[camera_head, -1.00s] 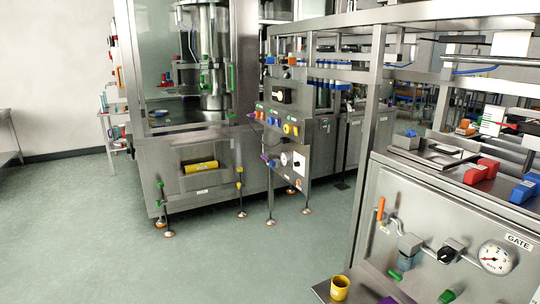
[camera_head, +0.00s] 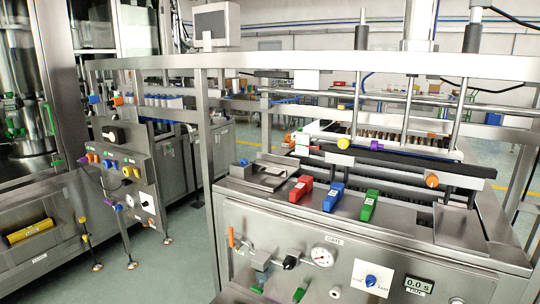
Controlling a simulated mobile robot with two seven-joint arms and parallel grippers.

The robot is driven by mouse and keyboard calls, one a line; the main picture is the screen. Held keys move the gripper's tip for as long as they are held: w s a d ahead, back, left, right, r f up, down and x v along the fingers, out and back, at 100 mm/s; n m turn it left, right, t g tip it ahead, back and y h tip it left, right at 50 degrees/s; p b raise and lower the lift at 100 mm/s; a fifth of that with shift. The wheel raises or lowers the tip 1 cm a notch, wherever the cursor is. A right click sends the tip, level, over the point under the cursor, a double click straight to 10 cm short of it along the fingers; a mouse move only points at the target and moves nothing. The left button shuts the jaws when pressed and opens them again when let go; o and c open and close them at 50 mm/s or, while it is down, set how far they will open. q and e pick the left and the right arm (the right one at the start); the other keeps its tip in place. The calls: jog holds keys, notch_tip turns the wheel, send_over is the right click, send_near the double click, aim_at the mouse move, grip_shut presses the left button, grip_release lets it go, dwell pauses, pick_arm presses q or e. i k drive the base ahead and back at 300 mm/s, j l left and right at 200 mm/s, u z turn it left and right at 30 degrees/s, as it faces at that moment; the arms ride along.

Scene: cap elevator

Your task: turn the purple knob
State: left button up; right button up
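An orange knob (camera_head: 431,180) sits on a nearer rail of the same machine. Another small purple part (camera_head: 129,200) shows on the side of the control panel at the left; it is too small to tell its exact shape. Neither of my grippers is in view.
The right machine's top holds red (camera_head: 301,189), blue (camera_head: 333,196) and green (camera_head: 370,206) blocks. Its front has a gauge (camera_head: 322,256) and a blue dial (camera_head: 370,280). Metal posts and a crossbar frame the machine. Green floor shows between the machines.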

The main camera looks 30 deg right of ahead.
aim_at(375, 144)
jog(key=z, duration=1.8)
jog(key=i+j+z, duration=0.15)
jog(key=j+z, duration=0.25)
jog(key=j, duration=0.8)
jog(key=j+z, duration=0.4)
jog(key=j, duration=0.75)
